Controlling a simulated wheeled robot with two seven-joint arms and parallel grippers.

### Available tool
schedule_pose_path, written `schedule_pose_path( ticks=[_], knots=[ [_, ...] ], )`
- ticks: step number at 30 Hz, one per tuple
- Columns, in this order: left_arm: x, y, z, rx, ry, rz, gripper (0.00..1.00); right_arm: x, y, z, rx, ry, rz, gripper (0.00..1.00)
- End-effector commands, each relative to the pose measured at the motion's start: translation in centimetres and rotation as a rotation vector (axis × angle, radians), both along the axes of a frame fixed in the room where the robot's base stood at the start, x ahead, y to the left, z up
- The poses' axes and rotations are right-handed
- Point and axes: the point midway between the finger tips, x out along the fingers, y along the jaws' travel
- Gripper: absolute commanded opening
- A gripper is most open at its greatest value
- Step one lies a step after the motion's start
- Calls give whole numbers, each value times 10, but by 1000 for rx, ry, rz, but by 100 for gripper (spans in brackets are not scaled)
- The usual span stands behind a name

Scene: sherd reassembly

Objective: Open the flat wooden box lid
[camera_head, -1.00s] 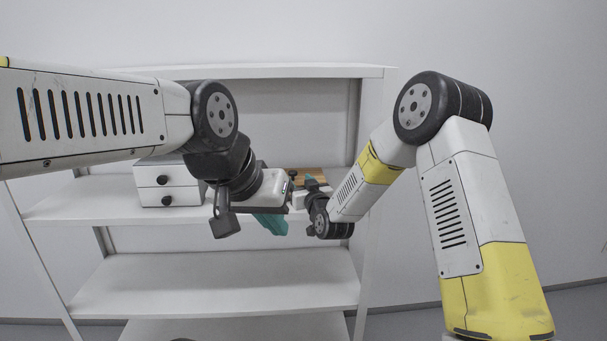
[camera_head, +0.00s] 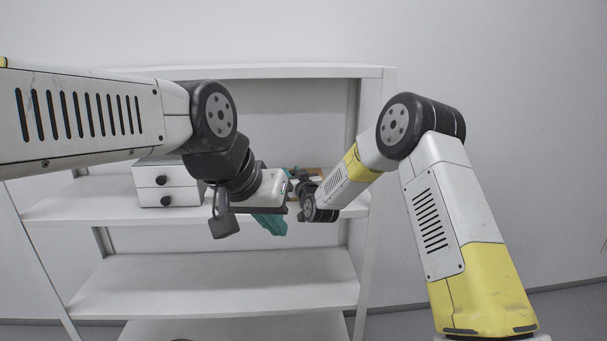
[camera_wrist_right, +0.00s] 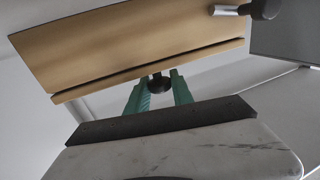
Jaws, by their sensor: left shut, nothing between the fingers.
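The flat wooden box (camera_wrist_right: 120,45) fills the upper part of the right wrist view, tilted, with a dark gap along its near edge. It is mostly hidden behind my right arm in the head view. A dark round knob (camera_wrist_right: 158,83) lies between the spread teal fingers of my right gripper (camera_wrist_right: 160,89). I cannot tell whether the fingers press on it. In the head view the right gripper is largely hidden at the shelf. My left gripper (camera_head: 270,223) is shut and empty, its teal fingers pointing down in front of the shelf, left of the box.
A small white drawer unit (camera_head: 166,184) with dark knobs stands on the same shelf (camera_head: 90,207), to the left. The lower shelf (camera_head: 210,283) is bare. A metal rod with a dark end (camera_wrist_right: 258,9) shows beside the box.

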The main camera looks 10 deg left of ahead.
Motion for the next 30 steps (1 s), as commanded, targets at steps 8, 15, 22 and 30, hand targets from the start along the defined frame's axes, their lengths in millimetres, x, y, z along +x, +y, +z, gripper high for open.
schedule_pose_path(
  ticks=[8,15,22,30],
  knots=[
    [0,0,0,0,0,0,0,0,0,0,0,0,0,0],
    [0,0,0,0,0,0,0,0,0,0,0,0,0,0],
    [0,0,0,0,0,0,0,0,0,0,-1,1,0,0],
    [0,0,0,0,0,0,0,0,0,0,-1,1,0,0]
  ],
)
